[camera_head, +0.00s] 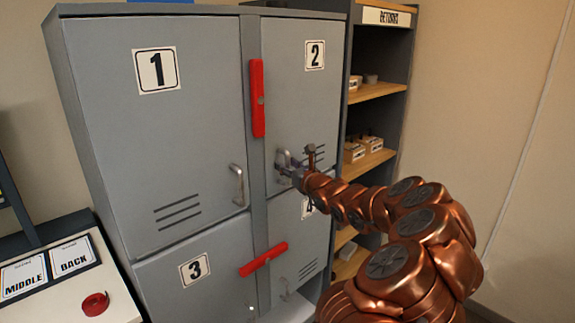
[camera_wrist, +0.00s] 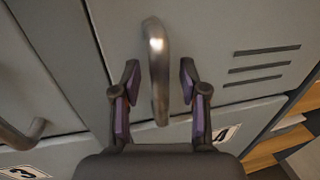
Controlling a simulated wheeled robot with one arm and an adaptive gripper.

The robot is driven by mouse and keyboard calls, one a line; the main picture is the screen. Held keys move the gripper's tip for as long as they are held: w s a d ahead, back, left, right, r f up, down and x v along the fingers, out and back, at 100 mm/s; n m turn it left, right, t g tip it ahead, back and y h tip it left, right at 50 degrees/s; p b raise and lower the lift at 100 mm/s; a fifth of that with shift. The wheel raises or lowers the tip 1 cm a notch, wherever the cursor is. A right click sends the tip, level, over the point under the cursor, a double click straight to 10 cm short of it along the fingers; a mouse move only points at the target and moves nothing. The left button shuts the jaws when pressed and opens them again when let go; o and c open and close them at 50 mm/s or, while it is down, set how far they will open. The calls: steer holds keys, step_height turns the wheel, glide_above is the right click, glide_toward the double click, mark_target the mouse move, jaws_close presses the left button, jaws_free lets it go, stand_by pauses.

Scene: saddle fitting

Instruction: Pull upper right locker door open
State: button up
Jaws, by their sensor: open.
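The upper right locker door (camera_head: 294,90), marked 2, is closed in the head view. Its metal handle (camera_head: 281,161) is low on the door's left side. My gripper (camera_head: 296,164) is at this handle, with my copper arm reaching in from the lower right. In the wrist view the handle (camera_wrist: 157,70) stands between the two open fingers of my gripper (camera_wrist: 158,88). A gap shows on each side of the handle, so the fingers do not grip it.
A red latch bar (camera_head: 257,98) stands upright between doors 1 and 2. Another red bar (camera_head: 263,259) lies slanted across between the lower doors 3 and 4. An open shelf (camera_head: 378,92) with small boxes stands right of the lockers. A sloped panel with a red tape roll (camera_head: 95,304) is at lower left.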

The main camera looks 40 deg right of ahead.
jaws_close()
stand_by(0.4)
stand_by(0.4)
